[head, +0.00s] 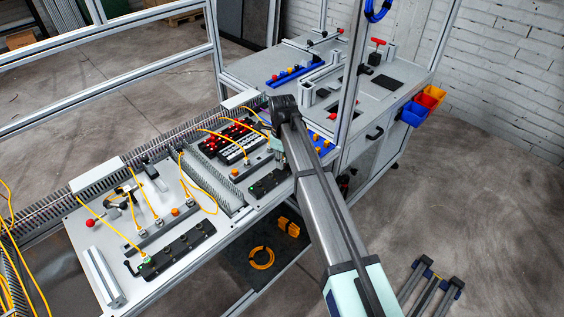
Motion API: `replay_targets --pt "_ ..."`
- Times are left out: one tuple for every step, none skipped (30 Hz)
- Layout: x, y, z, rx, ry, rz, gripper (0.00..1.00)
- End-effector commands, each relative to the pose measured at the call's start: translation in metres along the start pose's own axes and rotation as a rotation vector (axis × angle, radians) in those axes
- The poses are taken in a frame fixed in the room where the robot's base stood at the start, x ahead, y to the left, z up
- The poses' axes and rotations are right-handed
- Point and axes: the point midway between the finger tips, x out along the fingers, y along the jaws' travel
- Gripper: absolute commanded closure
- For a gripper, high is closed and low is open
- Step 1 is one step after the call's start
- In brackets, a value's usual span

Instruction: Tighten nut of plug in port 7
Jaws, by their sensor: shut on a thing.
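My arm (318,190) reaches up from the lower right to the right part of the grey work panel (210,222). A pale piece of my wrist side shows at its left edge, and my gripper itself is hidden behind the arm. Black port blocks sit on the panel: one at the front left (178,250), one at the front right (268,184). A yellow cable (124,238) ends in a plug at the left end of the front left block. Port numbers are too small to read, so I cannot tell port 7 or its nut.
A module with red and black parts (232,146) stands behind, with yellow cables looping over it. A red button (90,223) is at the panel's left. An aluminium frame post (350,85) rises close to my arm.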

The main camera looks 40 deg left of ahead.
Motion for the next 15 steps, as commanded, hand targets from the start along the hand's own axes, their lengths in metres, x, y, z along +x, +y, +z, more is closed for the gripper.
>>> replay_targets --pt "0.0011 0.0003 -0.0004 0.0 0.001 0.001 0.99" --pt "0.0013 0.0003 -0.0005 0.0 0.001 0.001 0.99" --pt "0.0014 0.0003 -0.0005 0.003 0.001 0.001 0.99" --pt "0.0015 0.0004 -0.0005 0.009 0.001 0.001 0.99" --pt "0.0015 0.0004 -0.0005 0.019 0.002 0.001 0.99" --pt "0.0014 0.0004 -0.0006 0.041 0.002 0.002 0.99" --pt "0.0013 0.0005 -0.0007 0.065 0.002 0.002 0.99" --pt "0.0012 0.0005 -0.0007 0.094 0.002 0.002 0.99" --pt "0.0012 0.0006 -0.0007 0.139 0.002 0.002 0.99" --pt "0.0012 0.0006 -0.0008 0.176 0.003 0.002 0.99" --pt "0.0012 0.0007 -0.0008 0.216 0.003 0.002 0.99" --pt "0.0014 0.0007 -0.0009 0.267 0.003 0.002 0.99" --pt "0.0015 0.0007 -0.0009 0.306 0.003 0.002 0.99" --pt "0.0017 0.0008 -0.0009 0.345 0.003 0.002 0.99" --pt "0.0019 0.0008 -0.0009 0.393 0.003 0.002 0.99"
